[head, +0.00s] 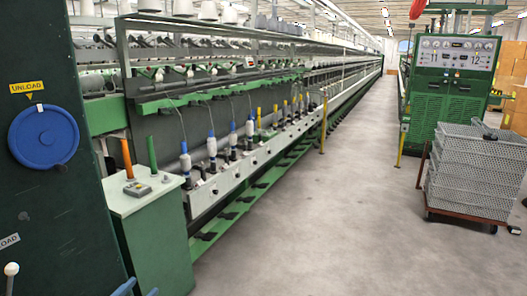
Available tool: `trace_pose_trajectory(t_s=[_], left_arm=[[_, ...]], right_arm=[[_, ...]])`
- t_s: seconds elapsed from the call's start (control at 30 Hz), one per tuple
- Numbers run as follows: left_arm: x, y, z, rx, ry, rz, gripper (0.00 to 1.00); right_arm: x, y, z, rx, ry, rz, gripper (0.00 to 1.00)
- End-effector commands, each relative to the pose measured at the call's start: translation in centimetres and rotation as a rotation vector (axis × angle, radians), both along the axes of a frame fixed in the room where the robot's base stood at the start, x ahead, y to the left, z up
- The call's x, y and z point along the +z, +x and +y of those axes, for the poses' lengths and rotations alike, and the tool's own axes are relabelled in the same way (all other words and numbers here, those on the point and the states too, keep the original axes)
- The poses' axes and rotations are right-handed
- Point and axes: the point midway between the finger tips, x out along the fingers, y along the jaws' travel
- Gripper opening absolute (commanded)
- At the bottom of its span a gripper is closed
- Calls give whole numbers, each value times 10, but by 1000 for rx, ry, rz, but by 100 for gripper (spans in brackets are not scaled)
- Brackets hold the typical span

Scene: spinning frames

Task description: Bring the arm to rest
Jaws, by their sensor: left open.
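The blue tips of my left gripper (138,291) show at the bottom edge, in front of the green cabinet (155,240). The two tips are apart, with nothing seen between them. The rest of that gripper and its arm is cut off by the edge of the picture. My right gripper is not in view.
On the cabinet stand an orange tube (127,158), a green tube (152,151) and a small grey box (138,190). A dark panel with a blue disc (44,136) is at left. The spinning frame (230,165) runs back. Grey crates (470,180) stand right; the floor (330,220) between is clear.

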Motion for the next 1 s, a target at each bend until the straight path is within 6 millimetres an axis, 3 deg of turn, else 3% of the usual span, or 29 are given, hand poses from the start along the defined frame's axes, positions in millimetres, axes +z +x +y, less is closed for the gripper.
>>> trace_pose_trajectory(t_s=[0.03,0.1,0.2,0.4,0.53,1.0], left_arm=[[-29,-22,-16,-31,43,86,44],[-61,-50,-34,-66,103,189,44],[-95,-88,-54,-108,176,306,44],[-140,-158,-81,-177,288,489,44],[-160,-203,-94,-216,353,592,44],[-139,-182,-175,-47,-61,572,44]], right_arm=[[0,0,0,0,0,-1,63],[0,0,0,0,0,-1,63],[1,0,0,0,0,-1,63],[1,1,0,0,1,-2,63],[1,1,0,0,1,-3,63],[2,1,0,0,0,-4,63]])
